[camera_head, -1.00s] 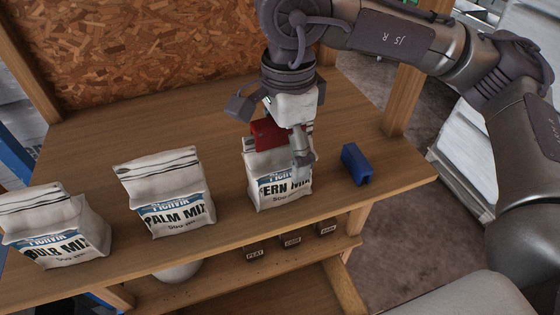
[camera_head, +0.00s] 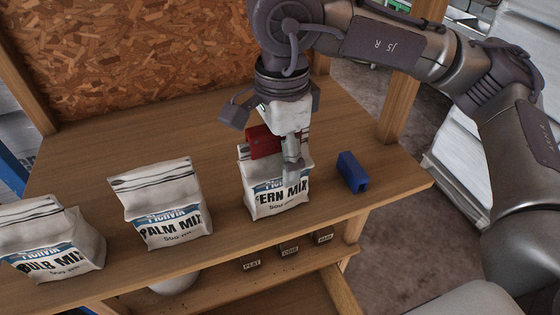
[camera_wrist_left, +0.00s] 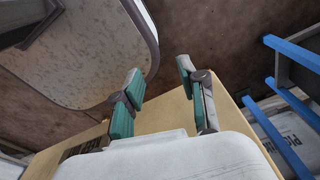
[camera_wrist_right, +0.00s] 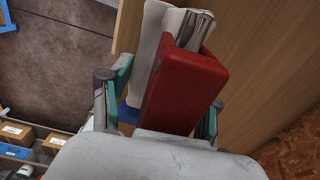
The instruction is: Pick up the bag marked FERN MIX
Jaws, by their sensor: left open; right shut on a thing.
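The white paper bag marked FERN MIX (camera_head: 277,200) stands upright on the wooden bench; the gripper covers part of its top and the F of its label. A red clip (camera_head: 262,142) sits at its top and fills much of the right wrist view (camera_wrist_right: 185,90), with the bag's pale folded top (camera_wrist_right: 152,45) behind it. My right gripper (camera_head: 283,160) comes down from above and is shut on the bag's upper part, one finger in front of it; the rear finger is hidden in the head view. My left gripper (camera_wrist_left: 160,95) is open and empty, away from the bag.
The PALM MIX bag (camera_head: 165,210) and BULB MIX bag (camera_head: 55,245) stand to the left. A blue clip (camera_head: 352,172) lies just right of the FERN MIX bag. Small labelled blocks (camera_head: 288,249) sit on the lower shelf. The bench (camera_head: 120,130) is clear behind the bags.

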